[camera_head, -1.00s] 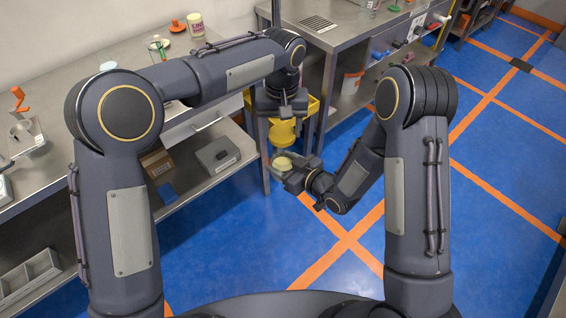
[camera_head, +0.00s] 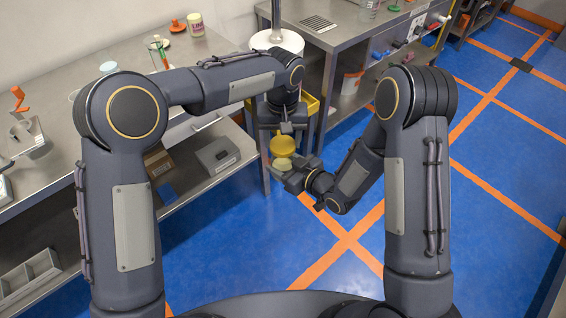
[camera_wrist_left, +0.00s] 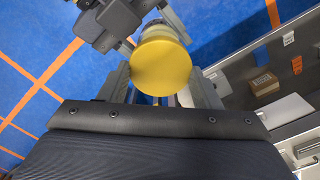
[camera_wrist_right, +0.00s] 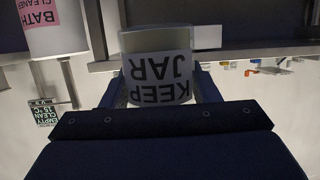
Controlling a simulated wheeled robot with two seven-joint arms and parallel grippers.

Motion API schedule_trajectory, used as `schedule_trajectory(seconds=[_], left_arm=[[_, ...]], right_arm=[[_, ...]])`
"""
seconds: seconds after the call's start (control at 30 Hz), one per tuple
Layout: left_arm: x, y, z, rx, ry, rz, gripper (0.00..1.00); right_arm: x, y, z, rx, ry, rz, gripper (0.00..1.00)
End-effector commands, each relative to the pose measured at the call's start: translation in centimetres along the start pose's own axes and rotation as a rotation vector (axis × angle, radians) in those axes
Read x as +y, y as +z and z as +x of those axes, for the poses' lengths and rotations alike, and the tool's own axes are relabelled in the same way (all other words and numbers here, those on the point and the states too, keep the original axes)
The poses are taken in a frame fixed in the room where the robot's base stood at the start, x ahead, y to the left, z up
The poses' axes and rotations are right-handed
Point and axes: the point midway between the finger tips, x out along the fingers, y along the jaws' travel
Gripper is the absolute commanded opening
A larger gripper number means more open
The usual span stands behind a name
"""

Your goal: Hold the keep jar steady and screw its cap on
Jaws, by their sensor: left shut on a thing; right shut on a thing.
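The yellow cap (camera_head: 282,146) is round and is gripped by my left gripper (camera_head: 287,128). It fills the middle of the left wrist view (camera_wrist_left: 160,65), between the left fingers. The keep jar (camera_head: 286,163) is pale, and my right gripper (camera_head: 284,172) is shut on it. In the right wrist view the jar (camera_wrist_right: 158,85) sits between the fingers, its "KEEP JAR" label upside down in the picture. The cap is directly over the jar's top, very close. The rim is hidden, so I cannot tell whether they touch or the thread is engaged.
A steel bench (camera_head: 60,105) with a lower shelf runs along the left. Another steel table (camera_head: 345,35) is behind. The blue floor (camera_head: 450,215) at right is open.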

Motion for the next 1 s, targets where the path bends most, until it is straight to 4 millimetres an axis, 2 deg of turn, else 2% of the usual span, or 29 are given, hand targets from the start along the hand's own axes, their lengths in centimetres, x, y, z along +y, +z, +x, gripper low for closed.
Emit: schedule_trajectory(seconds=[0.7, 1.0], left_arm=[[0.0, 0.0, -0.1, 0.003, 0.0, -0.001, 0.37], [0.1, 0.1, 1.4, 0.001, 0.0, 0.001, 0.37]], right_arm=[[0.0, -0.1, 0.0, 0.001, 0.0, 0.0, 0.14], [0.0, -0.1, 0.0, 0.001, 0.0, 0.0, 0.14]])
